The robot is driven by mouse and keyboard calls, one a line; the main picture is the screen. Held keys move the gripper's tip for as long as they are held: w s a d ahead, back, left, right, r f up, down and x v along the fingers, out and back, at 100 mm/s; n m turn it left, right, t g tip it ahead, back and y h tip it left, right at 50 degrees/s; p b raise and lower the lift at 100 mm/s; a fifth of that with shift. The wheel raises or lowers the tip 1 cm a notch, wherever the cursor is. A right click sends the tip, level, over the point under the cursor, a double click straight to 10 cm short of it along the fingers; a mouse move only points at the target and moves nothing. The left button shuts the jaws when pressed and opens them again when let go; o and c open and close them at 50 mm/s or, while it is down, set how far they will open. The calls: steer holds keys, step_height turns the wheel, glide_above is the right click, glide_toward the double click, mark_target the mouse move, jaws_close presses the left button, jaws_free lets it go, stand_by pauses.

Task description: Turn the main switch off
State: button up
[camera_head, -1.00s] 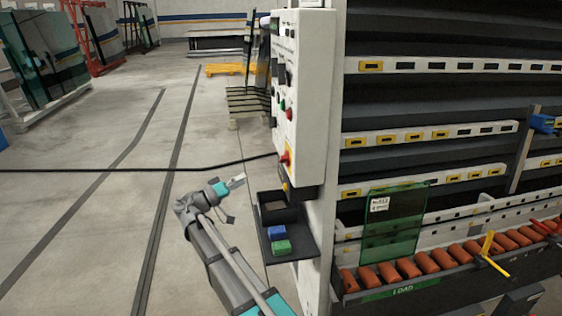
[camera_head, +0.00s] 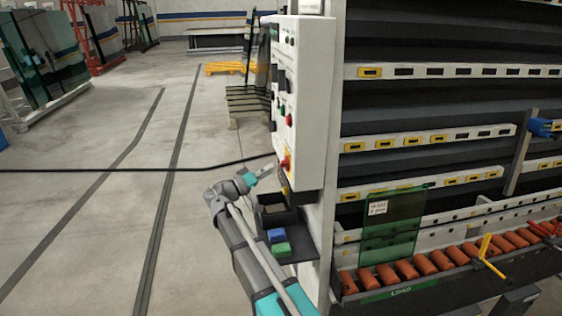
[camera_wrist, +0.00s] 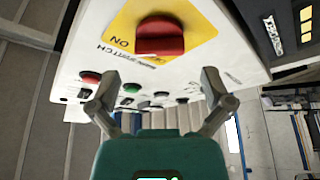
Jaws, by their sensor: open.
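The main switch is a red rotary knob (camera_wrist: 160,36) on a yellow plate (camera_wrist: 196,22), with "ON" and "SWITCH" lettering visible in the wrist view. In the head view the red knob (camera_head: 285,164) sits low on the face of the white control panel (camera_head: 312,100). My gripper (camera_wrist: 160,95) is open and empty, its two fingers spread below the knob in the wrist view and apart from it. In the head view my gripper (camera_head: 264,172) is just left of the knob and slightly lower. The knob's far side is hidden.
Red (camera_wrist: 90,77) and green (camera_wrist: 132,88) buttons sit beyond the knob on the panel. Below the panel a shelf (camera_head: 300,250) holds a black bin (camera_head: 272,222) and blue and green blocks. A black cable (camera_head: 130,170) runs to the panel.

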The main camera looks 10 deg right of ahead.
mark_target(280, 164)
steer(key=shift+p+x, duration=0.45)
steer(key=shift+x, duration=1.75)
steer(key=c, duration=1)
